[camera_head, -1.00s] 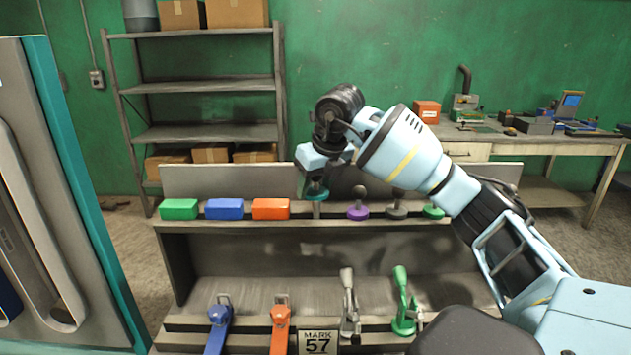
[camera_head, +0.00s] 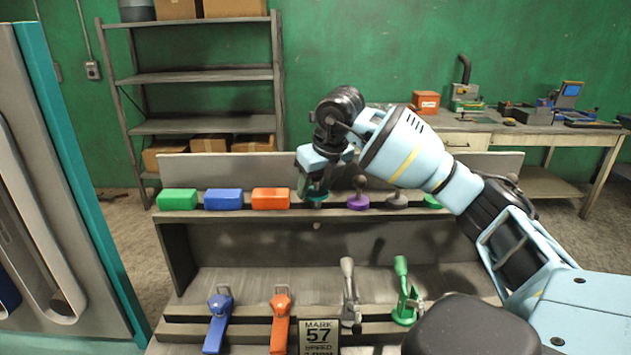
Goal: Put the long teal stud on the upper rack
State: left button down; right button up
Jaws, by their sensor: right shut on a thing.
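My right gripper (camera_head: 316,186) is shut on the teal stud (camera_head: 316,197) at the upper rack (camera_head: 240,215). Only the teal disc shows clearly below the fingers; the upper part is hidden by the gripper. It is in line with the rack's front, between the orange block (camera_head: 270,198) and the purple stud (camera_head: 358,203). I cannot tell whether it touches the rack. A grey stud (camera_head: 397,201) and a green stud (camera_head: 432,202) stand farther right, the green one partly behind my arm. My left gripper is not in view.
A blue block (camera_head: 223,199) and a green block (camera_head: 177,199) sit left on the upper rack. Below stand blue (camera_head: 217,325) and orange (camera_head: 280,325) handled tools, plus grey (camera_head: 349,290) and green (camera_head: 404,290) clamps. A sign (camera_head: 319,338) is at the front.

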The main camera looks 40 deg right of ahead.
aim_at(317, 192)
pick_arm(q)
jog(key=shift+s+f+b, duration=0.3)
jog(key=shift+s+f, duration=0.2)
pick_arm(e)
jog(key=shift+f, duration=1.5)
jog(key=o, duration=0.8)
jog(key=shift+c, duration=0.2)
jog(key=shift+o, duration=0.2)
jog(key=shift+a+f, duration=0.1)
jog(key=shift+a, duration=0.05)
jog(key=shift+s, duration=0.1)
jog(key=shift+d+r+p, duration=0.25)
jog(key=shift+r+p, duration=0.15)
jog(key=shift+r, duration=0.7)
jog(key=shift+a+r+p, duration=0.1)
jog(key=shift+r+p, duration=0.4)
jog(key=shift+r, duration=1.15)
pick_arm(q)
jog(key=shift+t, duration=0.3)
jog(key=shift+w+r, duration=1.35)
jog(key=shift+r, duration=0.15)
pick_arm(e)
jog(key=shift+r, duration=1.2)
jog(key=shift+o, duration=0.4)
